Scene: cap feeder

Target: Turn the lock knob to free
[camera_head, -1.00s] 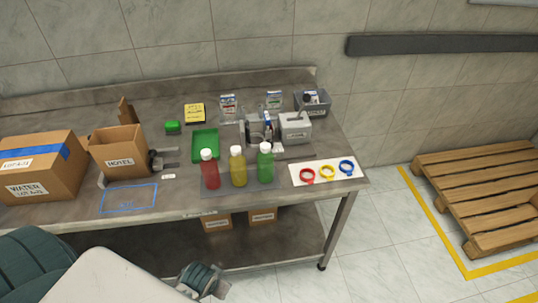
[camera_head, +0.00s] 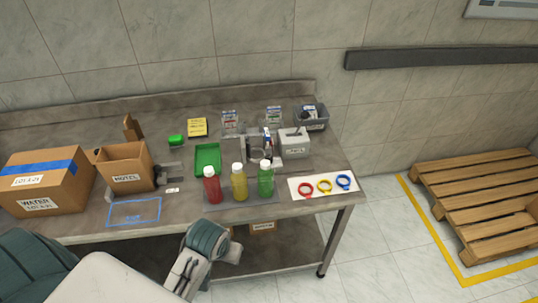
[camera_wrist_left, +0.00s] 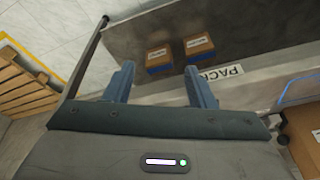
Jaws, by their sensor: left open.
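I cannot make out the lock knob in either view. A small grey metal apparatus (camera_head: 258,147) stands behind the bottles in the head view, and another grey fixture (camera_head: 172,172) sits beside the open carton; neither shows a clear knob at this size. My left gripper (camera_head: 183,273) is low in front of the table's front edge, away from both. In the left wrist view its two fingers (camera_wrist_left: 160,88) are apart with nothing between them. My right gripper is not in view.
Red (camera_head: 212,187), yellow (camera_head: 239,183) and green (camera_head: 265,180) bottles stand on a mat near the front edge. A green tray (camera_head: 207,158), cartons (camera_head: 45,183) and colored rings (camera_head: 324,187) share the table. Small boxes (camera_wrist_left: 194,49) sit on the lower shelf.

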